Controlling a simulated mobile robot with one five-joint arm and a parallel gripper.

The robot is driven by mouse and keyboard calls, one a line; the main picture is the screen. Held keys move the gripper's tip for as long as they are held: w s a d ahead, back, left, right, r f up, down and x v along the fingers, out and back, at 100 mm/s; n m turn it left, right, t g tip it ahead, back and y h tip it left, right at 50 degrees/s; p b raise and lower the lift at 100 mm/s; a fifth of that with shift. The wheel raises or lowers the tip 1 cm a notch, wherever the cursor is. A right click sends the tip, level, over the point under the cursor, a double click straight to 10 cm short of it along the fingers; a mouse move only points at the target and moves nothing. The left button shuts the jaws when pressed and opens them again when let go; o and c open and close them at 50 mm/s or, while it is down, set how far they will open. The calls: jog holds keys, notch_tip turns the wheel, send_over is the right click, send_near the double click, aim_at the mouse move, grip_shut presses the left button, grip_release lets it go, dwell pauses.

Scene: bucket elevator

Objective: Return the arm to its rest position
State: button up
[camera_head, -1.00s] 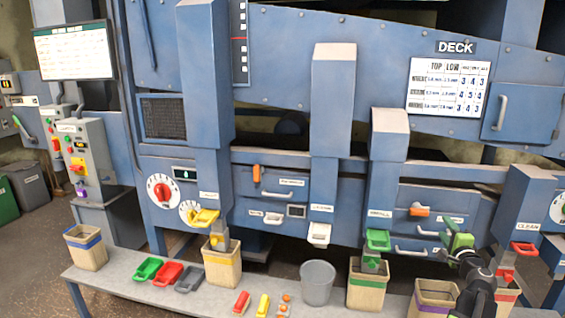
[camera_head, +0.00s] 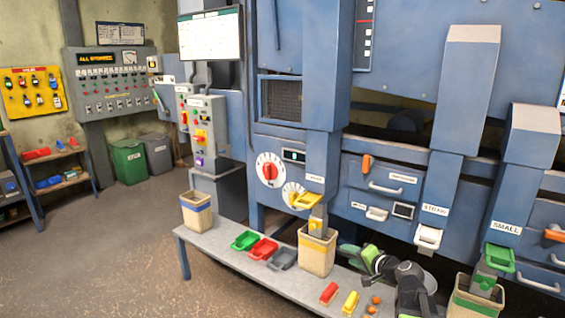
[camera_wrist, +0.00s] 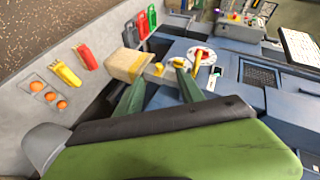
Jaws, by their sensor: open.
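My gripper (camera_head: 352,254) has green fingers and sits at the lower middle right in the head view, over the bench and to the right of a tan bin. The tan bin (camera_wrist: 135,66) shows beyond the fingers there, apparently not gripped. The same bin (camera_head: 317,254) stands under a yellow chute handle (camera_head: 306,201).
The grey bench (camera_head: 235,277) holds green, red and grey scoops (camera_head: 263,249), red and yellow brushes (camera_head: 329,293) and small orange items (camera_head: 375,300). A bin (camera_head: 478,303) stands under the green chute handle (camera_head: 500,258). The blue machine stands behind. Open floor (camera_head: 110,240) lies at left.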

jog(key=s+a+f+n+g+y+b, duration=0.1)
jog(key=s+a+f+n+g, duration=0.1)
jog(key=a+f, duration=0.3)
jog(key=s+a+f+n+g, duration=0.2)
jog(key=a, duration=0.5)
jog(key=s+a+f+n+g+h+b, duration=0.1)
jog(key=s+a+f+n+g+h, duration=0.3)
jog(key=s+f, duration=0.45)
jog(key=s+d+f+g+h, duration=0.1)
jog(key=s+d+g+h, duration=0.25)
jog(key=s+d, duration=0.45)
notch_tip(320, 180, up, 16)
jog(key=p, duration=1.7)
jog(key=shift+a+g+y, duration=0.3)
jog(key=shift+g+y, duration=0.05)
jog(key=shift+y, duration=0.1)
jog(key=shift+c, duration=0.3)
